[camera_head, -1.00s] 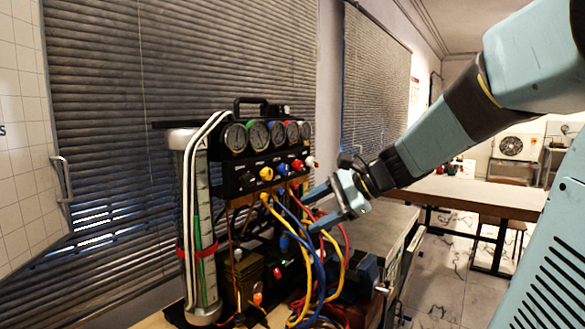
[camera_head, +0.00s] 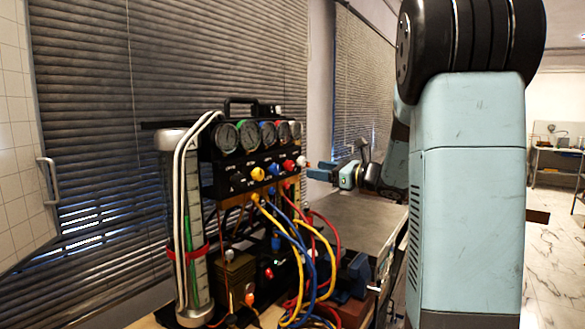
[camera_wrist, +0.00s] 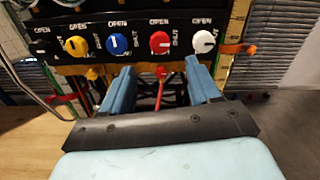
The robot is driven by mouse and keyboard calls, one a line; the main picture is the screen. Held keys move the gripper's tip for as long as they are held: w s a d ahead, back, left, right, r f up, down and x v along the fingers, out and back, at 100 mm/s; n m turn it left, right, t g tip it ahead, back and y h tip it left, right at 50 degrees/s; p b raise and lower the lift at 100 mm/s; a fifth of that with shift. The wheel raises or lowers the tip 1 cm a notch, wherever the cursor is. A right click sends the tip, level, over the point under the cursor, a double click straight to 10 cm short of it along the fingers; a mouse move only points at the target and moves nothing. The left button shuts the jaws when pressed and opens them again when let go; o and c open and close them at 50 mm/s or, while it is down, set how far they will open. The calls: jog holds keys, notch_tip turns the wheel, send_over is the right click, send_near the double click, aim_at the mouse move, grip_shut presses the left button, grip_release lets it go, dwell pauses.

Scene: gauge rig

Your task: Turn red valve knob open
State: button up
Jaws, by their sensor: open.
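The red valve knob (camera_wrist: 159,43) is on the black panel of the gauge rig in the wrist view, with OPEN printed above it and SHUT at its right. In the head view the red knob (camera_head: 288,165) sits between the blue and white knobs. My gripper (camera_wrist: 166,76) is open, its two blue fingers pointing at the panel just below the red knob, one on either side, apart from it. In the head view my gripper (camera_head: 322,170) is at the right end of the panel. Nothing is between the fingers except a red hose behind.
Yellow (camera_wrist: 77,46), blue (camera_wrist: 117,43) and white (camera_wrist: 204,41) knobs flank the red one. Gauges (camera_head: 248,135) sit above. Yellow, blue and red hoses (camera_head: 310,262) hang below the panel. A grey bench top (camera_head: 365,222) extends to the right.

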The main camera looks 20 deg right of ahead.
aim_at(292, 166)
jog(key=x, duration=1)
jog(key=shift+c, duration=0.4)
jog(key=c, duration=1)
jog(key=shift+o, duration=0.2)
